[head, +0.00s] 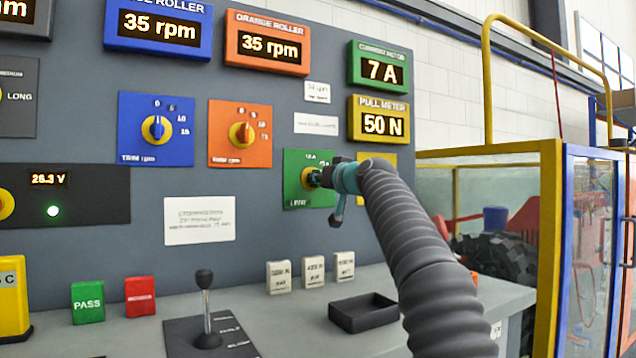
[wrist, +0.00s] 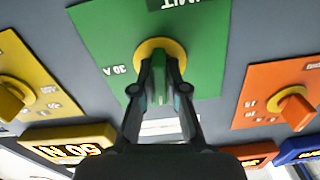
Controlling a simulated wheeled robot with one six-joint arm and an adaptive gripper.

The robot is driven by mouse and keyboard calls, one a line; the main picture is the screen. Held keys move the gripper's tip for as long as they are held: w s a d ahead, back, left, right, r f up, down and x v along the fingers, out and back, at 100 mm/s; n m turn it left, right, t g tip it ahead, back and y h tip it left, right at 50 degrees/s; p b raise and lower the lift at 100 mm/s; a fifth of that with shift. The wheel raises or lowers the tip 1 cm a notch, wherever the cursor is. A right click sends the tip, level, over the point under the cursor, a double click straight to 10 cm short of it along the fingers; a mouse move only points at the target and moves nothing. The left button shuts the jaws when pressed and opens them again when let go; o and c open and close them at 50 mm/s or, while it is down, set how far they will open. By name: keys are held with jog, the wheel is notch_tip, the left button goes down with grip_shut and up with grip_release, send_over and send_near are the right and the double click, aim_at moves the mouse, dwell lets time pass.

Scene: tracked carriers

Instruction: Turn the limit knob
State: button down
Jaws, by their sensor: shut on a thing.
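The limit knob sits on a green plate (head: 294,195) on the upright grey panel. The plate is marked LIMIT, and its yellow knob ring (head: 306,178) shows beside my gripper (head: 322,178). In the wrist view the green plate (wrist: 205,50) appears upside down, with a 30 A mark at its left. My gripper (wrist: 161,92) is shut on the limit knob in front of the yellow ring (wrist: 160,47). The current meter (head: 379,68) above reads 7 A.
An orange knob plate (head: 222,145) is left of the green one, and a yellow plate (head: 390,160) is partly hidden behind my gripper. The pull meter (head: 378,119) reads 50 N. A lever (head: 205,300) and black tray (head: 363,312) stand on the desk below.

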jog(key=shift+n, duration=0.7)
jog(key=c, duration=1.2)
grip_release()
jog(key=shift+s, duration=0.15)
jog(key=v, duration=1.1)
jog(key=shift+s+d, duration=0.25)
jog(key=shift+s+a, duration=0.1)
